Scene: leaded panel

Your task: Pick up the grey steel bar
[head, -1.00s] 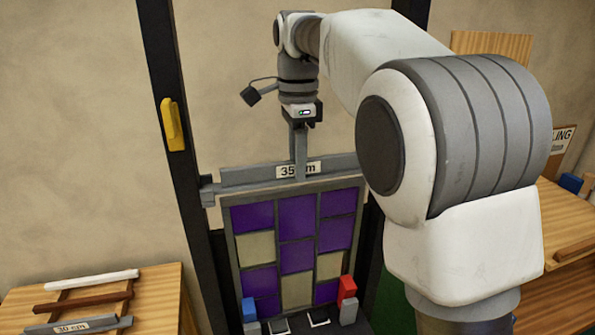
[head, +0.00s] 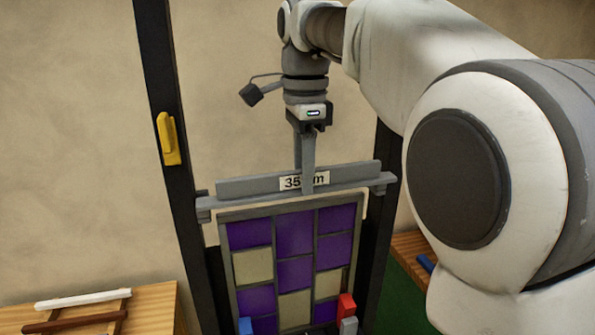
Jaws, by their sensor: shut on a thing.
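The grey steel bar (head: 240,187) lies crosswise at the top of the leaded panel, with a white label reading roughly "35 cm". My gripper (head: 308,188) points down from above, shut on the bar near its middle. One finger passes in front of the label and hides part of it. The bar is just above a longer grey crossrail (head: 385,181), roughly parallel to it. I cannot tell whether bar and rail touch.
The purple and cream leaded panel (head: 294,272) stands upright below, between dark posts (head: 165,90). A yellow piece (head: 168,140) is on the left post. Red (head: 346,306) and blue (head: 245,326) blocks are at the panel's foot. A wooden table (head: 155,305) at left holds strips.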

